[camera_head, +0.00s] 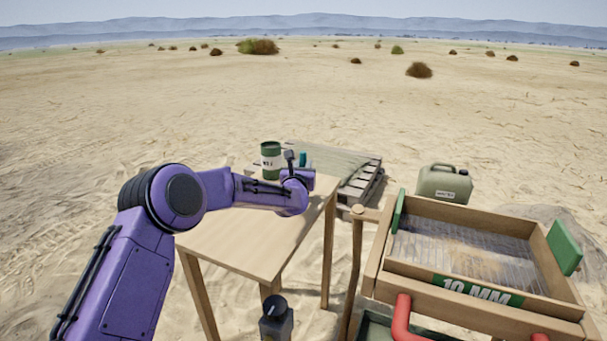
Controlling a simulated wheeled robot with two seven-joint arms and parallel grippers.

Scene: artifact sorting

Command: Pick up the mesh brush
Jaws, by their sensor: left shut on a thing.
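My left arm reaches in from the left over the wooden table. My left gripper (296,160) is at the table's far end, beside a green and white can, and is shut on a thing. A small teal piece (303,159) shows at the gripper and appears to be part of the mesh brush. The rest of the brush is hidden by the wrist or too small to make out. I cannot tell whether it touches the table. My right gripper is not in view.
The wooden table (250,242) is mostly bare in front. The can (270,160) stands at its far end. A pallet (362,185) lies behind. To the right are a wooden sieve marked 10 MM (455,308), its red handle (402,320) and a green jerrycan (444,184).

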